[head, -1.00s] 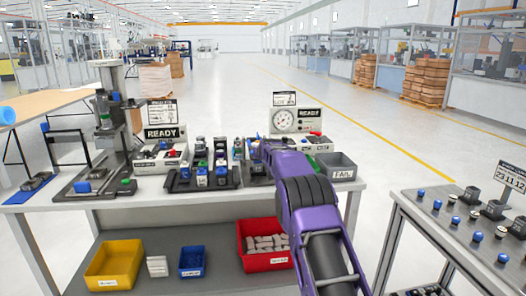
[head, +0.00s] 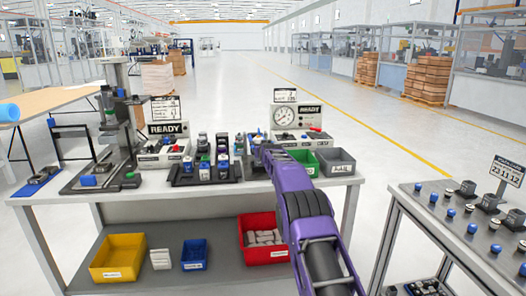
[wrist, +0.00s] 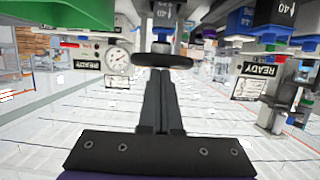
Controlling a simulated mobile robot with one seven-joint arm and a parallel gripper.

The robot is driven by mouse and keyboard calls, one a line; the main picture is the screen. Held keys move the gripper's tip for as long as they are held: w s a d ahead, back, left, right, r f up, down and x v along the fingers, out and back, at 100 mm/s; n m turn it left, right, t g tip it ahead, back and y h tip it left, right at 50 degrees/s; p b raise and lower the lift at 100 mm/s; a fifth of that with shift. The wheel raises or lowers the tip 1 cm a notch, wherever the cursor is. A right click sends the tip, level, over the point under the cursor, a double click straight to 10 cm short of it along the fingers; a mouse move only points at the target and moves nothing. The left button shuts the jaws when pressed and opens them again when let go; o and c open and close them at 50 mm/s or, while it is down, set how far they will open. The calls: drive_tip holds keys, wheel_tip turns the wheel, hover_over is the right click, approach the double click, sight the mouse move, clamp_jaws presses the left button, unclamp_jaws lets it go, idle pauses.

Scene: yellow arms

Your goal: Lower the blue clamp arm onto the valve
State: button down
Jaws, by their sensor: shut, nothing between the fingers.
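My purple arm reaches over the bench in the head view, and its gripper (head: 257,148) is close to the fixture at the bench's right part. In the wrist view, which is upside down, the dark fingers (wrist: 161,88) are together and empty. Their tips point at a valve (wrist: 164,14) with a dark round handwheel (wrist: 160,60), which appears just beyond or at the tips; contact is unclear.
A gauge box (head: 285,117) with a READY sign stands behind the gripper. A green bin (head: 304,157) and a grey bin (head: 337,162) are to its right. A black rack (head: 190,178) of several valves and a tall press (head: 124,115) are to its left.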

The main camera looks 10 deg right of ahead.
drive_tip(key=s+f+b, duration=0.1)
drive_tip(key=s+f, duration=0.2)
drive_tip(key=s, duration=0.4)
drive_tip(key=shift+s+f+b, duration=0.15)
drive_tip(key=shift+f+b, duration=0.15)
idle(0.4)
